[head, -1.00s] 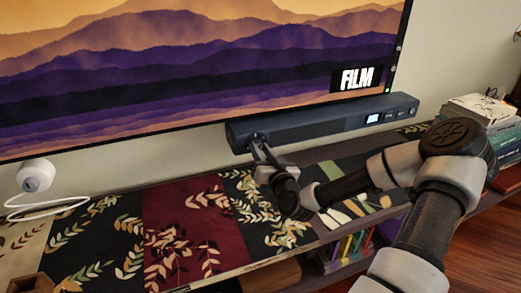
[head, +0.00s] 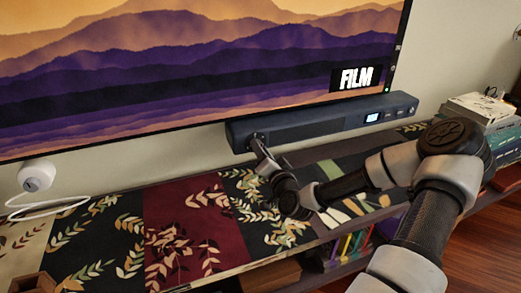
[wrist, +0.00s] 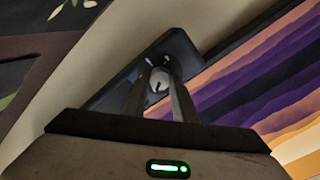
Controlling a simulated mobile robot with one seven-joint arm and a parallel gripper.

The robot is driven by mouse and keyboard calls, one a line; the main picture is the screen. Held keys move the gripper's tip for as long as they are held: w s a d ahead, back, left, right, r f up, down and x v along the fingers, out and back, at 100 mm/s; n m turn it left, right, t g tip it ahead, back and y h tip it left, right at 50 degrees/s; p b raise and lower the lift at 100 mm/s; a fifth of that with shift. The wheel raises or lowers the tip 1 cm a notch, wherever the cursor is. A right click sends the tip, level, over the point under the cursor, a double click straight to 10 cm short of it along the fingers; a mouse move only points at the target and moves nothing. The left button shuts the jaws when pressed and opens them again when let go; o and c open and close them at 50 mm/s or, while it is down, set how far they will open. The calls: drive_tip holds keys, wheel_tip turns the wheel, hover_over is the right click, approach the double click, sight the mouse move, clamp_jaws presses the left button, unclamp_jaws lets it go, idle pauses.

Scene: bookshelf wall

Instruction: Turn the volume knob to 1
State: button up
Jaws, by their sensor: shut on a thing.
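A long dark blue soundbar (head: 320,118) sits under the screen on the cloth-covered shelf. Its volume knob (wrist: 159,82) is on the left end of the soundbar's front and shows between my fingers in the wrist view. My gripper (head: 256,141) is at that left end, shut on the knob, and it mostly hides the knob in the head view. In the wrist view both fingertips of my gripper (wrist: 160,78) are at the knob's sides. A small light display (head: 373,118) is on the right of the soundbar; its text is too small to read.
A large screen (head: 200,60) stands above and behind the soundbar. A white round device with a cable (head: 37,175) is at the far left. Books (head: 485,108) are stacked at the right. The patterned cloth (head: 190,225) is clear left of my arm.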

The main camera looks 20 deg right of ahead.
drive_tip(key=o, duration=1)
drive_tip(key=shift+o, duration=0.2)
drive_tip(key=s+p, duration=0.6)
drive_tip(key=s, duration=1.1)
drive_tip(key=shift+s+p, duration=0.2)
drive_tip(key=shift+p, duration=0.1)
